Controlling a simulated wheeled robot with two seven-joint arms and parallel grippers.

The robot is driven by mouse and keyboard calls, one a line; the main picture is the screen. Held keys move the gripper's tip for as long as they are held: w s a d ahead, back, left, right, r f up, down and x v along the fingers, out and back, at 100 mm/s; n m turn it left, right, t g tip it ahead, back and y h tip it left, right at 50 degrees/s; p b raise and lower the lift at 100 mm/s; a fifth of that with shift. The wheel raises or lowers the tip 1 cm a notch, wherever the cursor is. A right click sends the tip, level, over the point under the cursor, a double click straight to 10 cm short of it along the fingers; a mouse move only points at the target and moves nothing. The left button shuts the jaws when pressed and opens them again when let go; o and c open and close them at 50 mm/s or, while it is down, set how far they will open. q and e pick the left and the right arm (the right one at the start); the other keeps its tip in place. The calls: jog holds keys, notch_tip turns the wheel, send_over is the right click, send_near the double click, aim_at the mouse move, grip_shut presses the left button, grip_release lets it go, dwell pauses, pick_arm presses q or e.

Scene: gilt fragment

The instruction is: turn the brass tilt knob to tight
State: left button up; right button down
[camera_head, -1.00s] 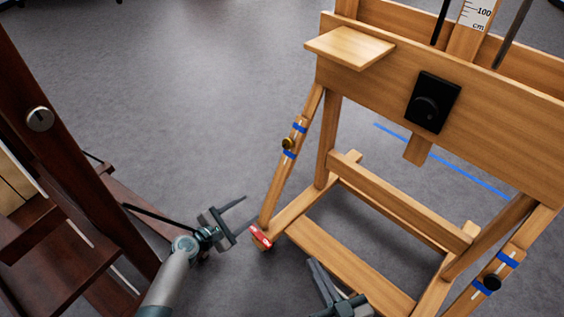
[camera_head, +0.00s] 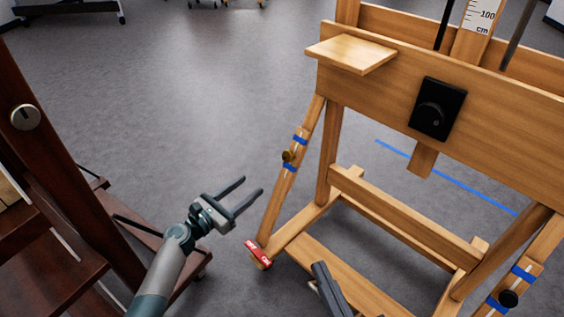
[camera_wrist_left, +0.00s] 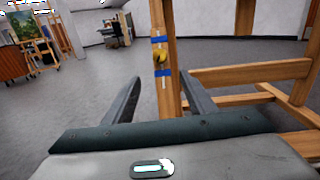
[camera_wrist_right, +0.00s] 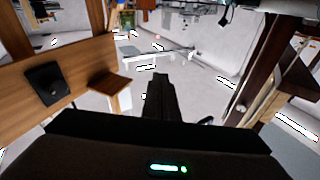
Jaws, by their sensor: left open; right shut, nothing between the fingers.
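The brass tilt knob (camera_head: 288,156) is on the easel's slanted left strut (camera_head: 280,190), between two blue tape bands. It also shows in the left wrist view (camera_wrist_left: 159,57), ahead of the fingers and between them. My left gripper (camera_head: 254,186) is open and empty, to the left of the strut and lower than the knob in the head view, apart from it. In the left wrist view its two fingers (camera_wrist_left: 160,97) stand wide apart. My right gripper (camera_head: 319,268) is at the bottom of the head view, in front of the easel's base. In the right wrist view its fingers (camera_wrist_right: 160,80) are together, with nothing between them.
The wooden easel (camera_head: 400,100) has a small shelf (camera_head: 350,52) and a black knob plate (camera_head: 437,108). A second, black knob (camera_head: 508,299) is on its right strut. A red tag (camera_head: 258,254) is at the left foot. A dark wooden easel (camera_head: 75,150) stands left. Floor between is clear.

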pick_arm(q)
jog(key=b, duration=0.2)
send_near(286, 159)
jog(key=b+x, duration=0.2)
jog(key=x, duration=0.5)
jog(key=shift+w+d, duration=0.35)
jog(key=shift+w, duration=0.15)
pick_arm(e)
jog(key=s+d+r+t+y, duration=0.2)
jog(key=r+t, duration=0.5)
jog(key=r, duration=0.4)
jog(key=shift+s+d+r+t, duration=0.25)
jog(key=shift+s+d+t, duration=0.2)
jog(key=shift+d, duration=0.1)
pick_arm(q)
jog(key=c, duration=1)
jog(key=shift+b, duration=0.3)
jog(key=shift+c, duration=0.2)
pick_arm(e)
jog(key=shift+f, duration=0.1)
